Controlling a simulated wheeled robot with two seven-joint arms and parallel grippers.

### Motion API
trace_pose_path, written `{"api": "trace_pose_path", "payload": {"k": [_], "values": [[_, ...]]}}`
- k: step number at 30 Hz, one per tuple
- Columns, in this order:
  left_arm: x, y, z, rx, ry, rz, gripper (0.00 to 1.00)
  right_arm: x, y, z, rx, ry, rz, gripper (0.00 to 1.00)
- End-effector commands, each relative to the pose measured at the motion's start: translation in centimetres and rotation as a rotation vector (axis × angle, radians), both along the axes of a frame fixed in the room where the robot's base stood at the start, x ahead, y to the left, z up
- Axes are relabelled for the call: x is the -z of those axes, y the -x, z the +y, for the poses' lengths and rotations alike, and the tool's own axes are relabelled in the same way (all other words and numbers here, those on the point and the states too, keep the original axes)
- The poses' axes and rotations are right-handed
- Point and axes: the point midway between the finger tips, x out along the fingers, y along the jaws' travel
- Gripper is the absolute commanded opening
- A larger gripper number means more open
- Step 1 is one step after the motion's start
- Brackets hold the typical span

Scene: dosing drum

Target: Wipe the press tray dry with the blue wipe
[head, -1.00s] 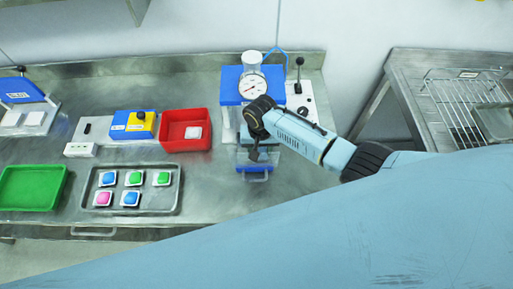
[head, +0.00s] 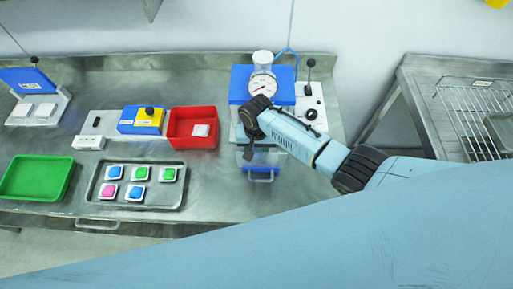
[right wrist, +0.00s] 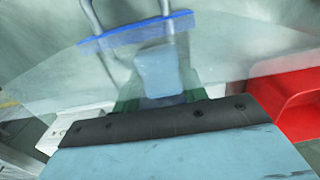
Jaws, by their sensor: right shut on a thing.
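The press (head: 262,88) has a blue body, a round dial and a clear cylinder on top. The press tray (head: 262,170) shows at its front as a blue edge with a metal handle. My right gripper (head: 247,152) points down over the tray's left part, in front of the press. In the right wrist view the gripper (right wrist: 158,92) is shut on a pale blue piece, the blue wipe (right wrist: 160,68). The tray's blue edge (right wrist: 135,34) lies beyond it there. I cannot tell whether the wipe touches the tray. My left gripper is out of view.
A red bin (head: 192,128) stands left of the press, with a white piece inside. A grey tray (head: 160,198) holds several coloured blocks. A green tray (head: 36,178) lies far left. A lever box (head: 311,105) stands right of the press. A wire rack (head: 470,115) is on the right table.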

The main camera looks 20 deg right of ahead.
Motion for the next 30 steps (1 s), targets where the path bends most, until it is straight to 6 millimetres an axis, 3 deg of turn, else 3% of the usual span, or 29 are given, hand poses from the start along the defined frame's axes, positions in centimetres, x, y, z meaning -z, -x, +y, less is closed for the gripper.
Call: {"api": "trace_pose_path", "payload": {"k": [17,30], "values": [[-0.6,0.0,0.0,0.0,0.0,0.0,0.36,0.2,1.0,-3.2,0.0,0.002,0.002,0.24],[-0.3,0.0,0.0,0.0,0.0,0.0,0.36,0.2,0.6,-1.5,-0.001,0.0,0.003,0.24]]}}
